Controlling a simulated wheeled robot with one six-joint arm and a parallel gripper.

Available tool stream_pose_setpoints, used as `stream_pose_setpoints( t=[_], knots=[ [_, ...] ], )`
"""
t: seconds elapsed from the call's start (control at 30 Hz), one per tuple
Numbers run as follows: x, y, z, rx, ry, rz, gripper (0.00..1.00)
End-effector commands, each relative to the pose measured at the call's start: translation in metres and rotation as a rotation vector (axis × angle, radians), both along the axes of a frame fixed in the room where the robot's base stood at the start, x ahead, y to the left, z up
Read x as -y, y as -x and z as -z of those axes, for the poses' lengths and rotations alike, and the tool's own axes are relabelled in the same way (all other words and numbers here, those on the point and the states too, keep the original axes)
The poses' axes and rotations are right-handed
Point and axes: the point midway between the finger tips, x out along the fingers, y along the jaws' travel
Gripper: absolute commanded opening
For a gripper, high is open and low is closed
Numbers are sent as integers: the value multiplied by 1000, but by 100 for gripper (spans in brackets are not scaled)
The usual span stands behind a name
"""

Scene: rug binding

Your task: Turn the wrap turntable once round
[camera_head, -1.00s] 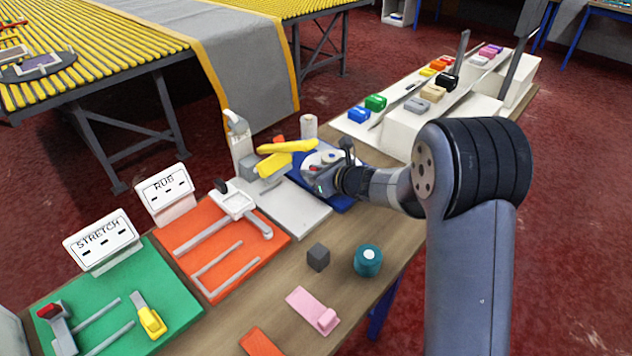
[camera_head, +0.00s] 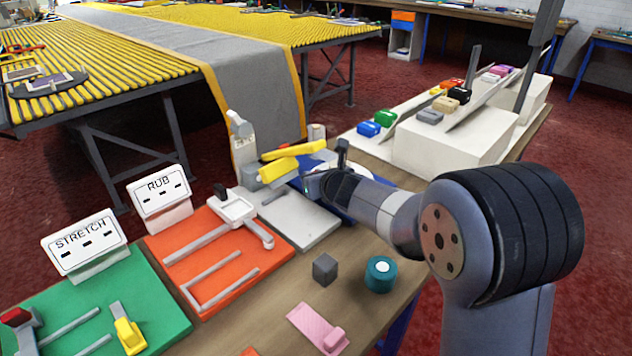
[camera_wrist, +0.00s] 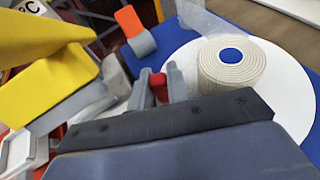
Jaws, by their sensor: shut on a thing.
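The wrap turntable is a white disc (camera_wrist: 292,104) on a blue base (camera_wrist: 205,38) in the wrist view. A cream coiled roll (camera_wrist: 226,68) with a blue centre sits upright on it. My gripper (camera_wrist: 158,88) is at the disc's left edge, its two grey fingers closed on either side of a small red knob (camera_wrist: 159,87). Most of the knob's lower part is hidden by the gripper body. In the head view the white disc (camera_head: 352,168) shows only partly behind my gripper (camera_head: 312,186).
A yellow-armed device (camera_head: 291,161) stands close left of my gripper, beside a pale grey plate (camera_head: 300,221). A grey cube (camera_head: 325,268), a teal roll (camera_head: 380,275) and a pink piece (camera_head: 318,329) lie on the near bench. White racks (camera_head: 450,140) stand behind right.

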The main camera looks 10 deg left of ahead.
Motion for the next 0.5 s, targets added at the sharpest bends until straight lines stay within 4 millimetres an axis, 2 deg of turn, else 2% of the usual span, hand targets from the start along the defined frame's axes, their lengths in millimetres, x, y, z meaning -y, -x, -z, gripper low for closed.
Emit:
stream_pose_setpoints(
  t=[0.43, 0.47, 0.5],
  knots=[
    [0, 0, 0, 0, 0, 7, 0],
    [0, 0, -1, 0, 0, 7, 17],
    [0, 0, 0, 0, 0, 6, 20]
  ],
)
